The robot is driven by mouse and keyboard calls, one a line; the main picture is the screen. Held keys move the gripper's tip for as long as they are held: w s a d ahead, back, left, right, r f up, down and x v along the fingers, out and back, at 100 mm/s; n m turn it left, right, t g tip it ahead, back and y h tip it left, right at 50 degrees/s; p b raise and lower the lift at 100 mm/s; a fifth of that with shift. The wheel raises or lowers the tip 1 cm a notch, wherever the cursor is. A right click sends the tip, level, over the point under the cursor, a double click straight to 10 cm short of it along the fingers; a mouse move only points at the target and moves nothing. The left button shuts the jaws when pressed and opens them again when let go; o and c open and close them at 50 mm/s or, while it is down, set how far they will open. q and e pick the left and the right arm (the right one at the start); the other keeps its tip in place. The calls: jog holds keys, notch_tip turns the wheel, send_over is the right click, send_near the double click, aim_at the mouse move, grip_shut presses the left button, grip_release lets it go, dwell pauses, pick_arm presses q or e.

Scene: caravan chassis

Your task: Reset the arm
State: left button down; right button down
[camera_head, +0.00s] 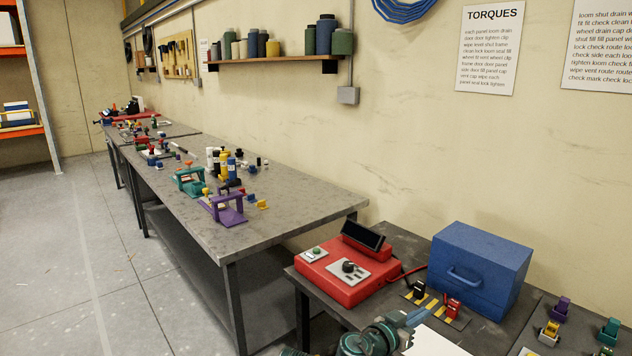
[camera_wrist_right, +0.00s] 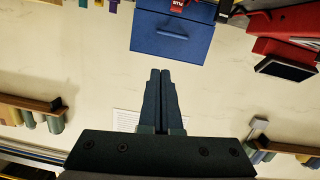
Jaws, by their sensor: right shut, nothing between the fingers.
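My right arm (camera_head: 372,341) shows at the bottom edge of the head view, in front of the small dark table. In the right wrist view my right gripper (camera_wrist_right: 160,74) is shut, its two dark fingers side by side with nothing between them. The wrist view is upside down, and the fingertips appear just below the blue box (camera_wrist_right: 174,35), against the pale wall. I cannot tell the distance to the box, but no contact shows. My left gripper is not in view.
The blue box (camera_head: 477,272) and a red device (camera_head: 348,284) with a black screen stand on the dark table (camera_head: 318,302). Small black and red connectors (camera_head: 453,307) lie beside them. A long grey bench (camera_head: 300,196) with clamps and bottles runs left. The floor (camera_head: 90,250) is clear.

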jog(key=s+a+f+n+g+y+b, duration=0.2)
jog(key=s+a+f+n+g+y, duration=0.1)
jog(key=f, duration=0.6)
jog(key=s+a+f+n+g+y+b, duration=0.2)
jog(key=s+a+f+b, duration=0.15)
jog(key=f, duration=0.55)
jog(key=s+a+f+n+g+y+b, duration=0.3)
jog(key=s+a+f+n+g+y, duration=0.2)
jog(key=s+a+f+n+y, duration=0.4)
notch_tip(320, 180, up, 18)
jog(key=s+a+m+h+p, duration=0.1)
jog(key=a+h+p, duration=0.1)
jog(key=p, duration=1.6)
jog(key=shift+a+f, duration=0.15)
jog(key=shift+a, duration=0.1)
